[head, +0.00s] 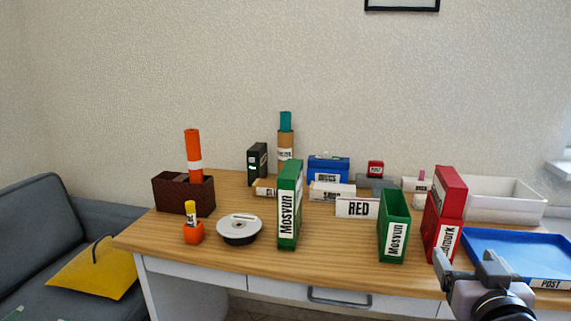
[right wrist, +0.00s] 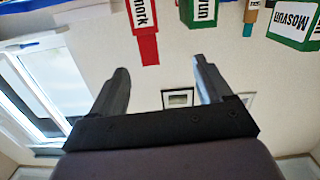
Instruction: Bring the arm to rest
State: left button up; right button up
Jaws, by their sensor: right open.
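My right gripper (head: 469,262) is at the lower right of the head view, in front of the desk's front edge. Its two fingers are apart with nothing between them; they also show spread in the right wrist view (right wrist: 163,80). The red box (head: 449,195) stands upright on the desk beyond the gripper, and its end shows upside down in the right wrist view (right wrist: 148,48). The gripper is apart from it. My left gripper is in neither view.
A blue tray (head: 510,248) lies near the gripper. A grey sofa stands left.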

jog(key=s+a+f+n+g+y+p, duration=0.2)
jog(key=a+f+p, duration=0.1)
jog(key=f, duration=0.4)
jog(key=s+a+f+n+g+y+p, duration=0.1)
jog(key=s+a+f+y+p, duration=0.15)
jog(key=f, duration=0.45)
pick_arm(q)
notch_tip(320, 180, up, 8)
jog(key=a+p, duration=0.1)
jog(key=p, duration=0.2)
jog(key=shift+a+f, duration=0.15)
pick_arm(e)
jog(key=s+a+f+n+g+y, duration=0.1)
jog(key=s+a+f+g+y, duration=0.1)
jog(key=s+f, duration=0.8)
jog(key=s+a+g, duration=0.1)
jog(key=s+a, duration=0.1)
jog(key=s, duration=0.1)
jog(key=shift+s+a+f, duration=0.2)
jog(key=shift+f, duration=0.2)
